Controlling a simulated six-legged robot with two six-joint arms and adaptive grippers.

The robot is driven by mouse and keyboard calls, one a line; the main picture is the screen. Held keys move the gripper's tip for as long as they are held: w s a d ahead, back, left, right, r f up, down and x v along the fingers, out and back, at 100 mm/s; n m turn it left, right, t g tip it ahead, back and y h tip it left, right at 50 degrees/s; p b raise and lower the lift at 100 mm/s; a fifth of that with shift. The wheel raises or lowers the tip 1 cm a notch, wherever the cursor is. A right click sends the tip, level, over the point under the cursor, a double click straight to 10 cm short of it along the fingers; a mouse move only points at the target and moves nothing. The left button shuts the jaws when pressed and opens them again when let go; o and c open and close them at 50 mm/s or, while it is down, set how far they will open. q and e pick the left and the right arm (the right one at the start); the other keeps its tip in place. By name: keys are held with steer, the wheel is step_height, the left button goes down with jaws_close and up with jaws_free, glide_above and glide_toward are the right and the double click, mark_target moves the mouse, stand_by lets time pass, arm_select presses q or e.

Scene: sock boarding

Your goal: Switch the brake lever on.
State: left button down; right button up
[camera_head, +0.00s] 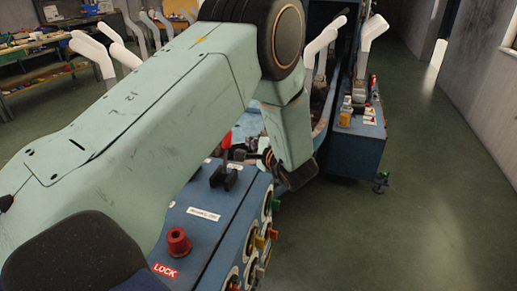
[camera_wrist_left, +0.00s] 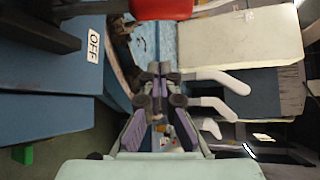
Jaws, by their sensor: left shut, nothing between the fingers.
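The lever with a red grip (camera_head: 227,139) rises from a black bracket (camera_head: 224,178) on top of the blue machine cabinet. It is partly hidden by my left arm. The red grip (camera_wrist_left: 162,8) also shows at the top edge of the left wrist view, with the OFF label (camera_wrist_left: 93,45) below the black bracket (camera_wrist_left: 40,32). My left gripper (camera_head: 251,156) is just to the right of the lever in the head view. It is shut and empty, with its fingertips together in the left wrist view (camera_wrist_left: 158,70), apart from the red grip. My right gripper is not in view.
A red knob (camera_head: 179,241) stands by a LOCK label (camera_head: 164,270) on the cabinet top. Coloured valve handles (camera_head: 272,234) stick out of the cabinet's side. White foot forms (camera_head: 372,32) stand behind. The green floor at right is clear.

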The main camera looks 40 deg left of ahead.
mark_target(226, 154)
arm_select(q)
steer(key=a, duration=0.1)
steer(key=s+a, duration=0.2)
steer(key=shift+s+a+r, duration=0.2)
steer(key=shift+s+r, duration=0.05)
steer(key=shift+r, duration=0.05)
stand_by(0.4)
steer(key=shift+b, duration=0.4)
